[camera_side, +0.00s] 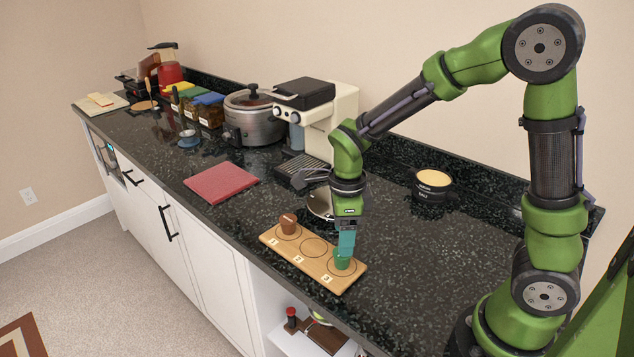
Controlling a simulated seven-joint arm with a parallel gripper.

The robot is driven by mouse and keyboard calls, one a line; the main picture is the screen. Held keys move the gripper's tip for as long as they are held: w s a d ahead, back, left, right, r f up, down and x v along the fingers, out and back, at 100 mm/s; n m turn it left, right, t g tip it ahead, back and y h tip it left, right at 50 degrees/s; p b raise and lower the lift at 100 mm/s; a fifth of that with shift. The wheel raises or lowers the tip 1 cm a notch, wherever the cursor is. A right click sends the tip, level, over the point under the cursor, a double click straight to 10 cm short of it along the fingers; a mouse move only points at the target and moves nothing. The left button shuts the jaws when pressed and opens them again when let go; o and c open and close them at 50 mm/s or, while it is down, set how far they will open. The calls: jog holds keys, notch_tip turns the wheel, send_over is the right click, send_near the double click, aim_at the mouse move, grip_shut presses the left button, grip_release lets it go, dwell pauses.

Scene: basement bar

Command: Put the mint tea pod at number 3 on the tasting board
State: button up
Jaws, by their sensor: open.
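The wooden tasting board (298,262) lies near the counter's front edge, with three ringed spots numbered 1, 2 and 3. A green pod (342,262), which I take as the mint tea pod, stands in the ring at number 3. A brown pod (288,224) stands at number 1, and the ring at number 2 is empty. My gripper (345,248) points down right over the green pod, with its jaws open around or just above the pod's top. The fingers partly hide the top of the pod.
Behind the board stands a coffee machine (318,115). A dark cup of pale contents (433,181) stands at the back right. A red mat (221,183), a slow cooker (253,120) and jars with coloured lids (208,110) are to the left. The counter right of the board is clear.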

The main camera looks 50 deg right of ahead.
jog(key=s+r+n+t+y, duration=0.1)
jog(key=s+r+n+t, duration=0.2)
jog(key=s+r+n, duration=0.2)
jog(key=s+a+r+n+t+y, duration=0.1)
jog(key=s+r+n+t, duration=0.3)
jog(key=r+n, duration=0.7)
jog(key=s+n, duration=0.1)
jog(key=n, duration=0.6)
jog(key=shift+s, duration=0.1)
dwell(0.4)
